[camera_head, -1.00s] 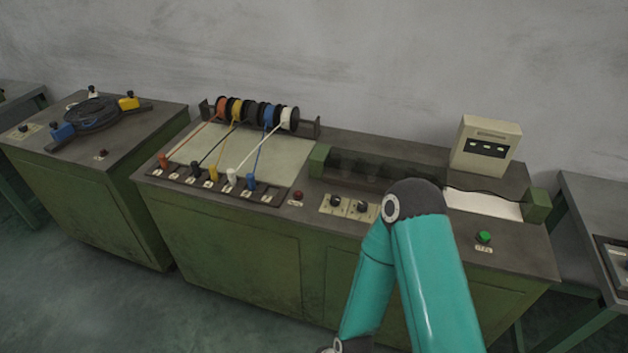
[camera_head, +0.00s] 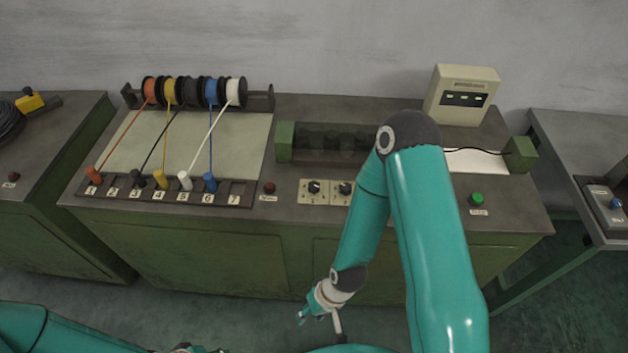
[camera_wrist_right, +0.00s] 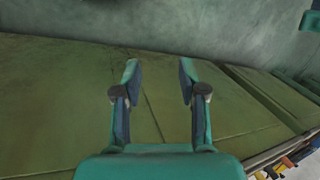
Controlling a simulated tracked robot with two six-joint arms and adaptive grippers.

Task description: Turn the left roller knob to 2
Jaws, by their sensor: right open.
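The left roller knob (camera_head: 314,187) is a small black dial on a pale plate, on the front strip of the machine top below the roller. Its pointer setting is too small to read. A similar right knob (camera_head: 345,188) sits beside it, close to my right arm. My right gripper (camera_head: 320,322) hangs low in front of the cabinet, below and apart from the knobs. In the right wrist view its two fingers (camera_wrist_right: 160,75) are spread and empty, with the green cabinet front beyond them. Part of my left arm shows at the lower left; its fingers are out of view.
Left of the knobs are a red button (camera_head: 269,188) and a row of numbered sockets with coloured plugs (camera_head: 160,180). A green button (camera_head: 477,199) sits to the right. The roller (camera_head: 335,140) lies behind the knobs. My right arm stands over the machine's right half.

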